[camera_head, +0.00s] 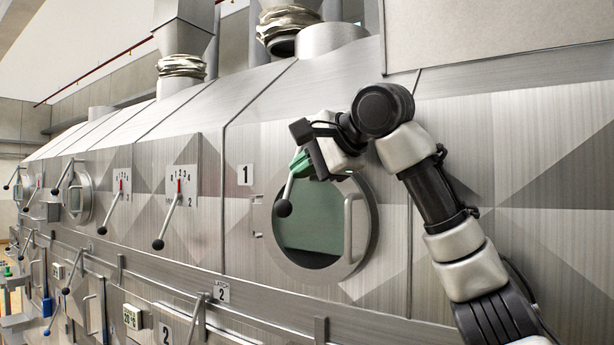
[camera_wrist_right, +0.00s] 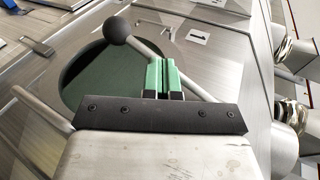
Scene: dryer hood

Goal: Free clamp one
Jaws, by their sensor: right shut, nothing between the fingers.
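Clamp one appears as a lever with a black ball end (camera_head: 283,208), at the upper left of the round green window (camera_head: 310,225) beside the plate marked 1 (camera_head: 245,174). Its ball points down in the head view. My right gripper (camera_head: 300,163) is at the upper part of this lever, its green fingers shut and empty. In the right wrist view the fingers (camera_wrist_right: 163,75) overlap the lever rod, with the ball (camera_wrist_right: 117,29) beyond them to the upper left. I cannot tell whether they touch the rod. The clamp's pivot is hidden behind my gripper. My left gripper is out of view.
The window's door has a vertical bar handle (camera_head: 348,228) at its right. To the left are dial levers (camera_head: 168,222) on the sloped metal hood. Below is a plate marked 2 (camera_head: 221,291) with another lever (camera_head: 195,318). The panel right of the window is bare.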

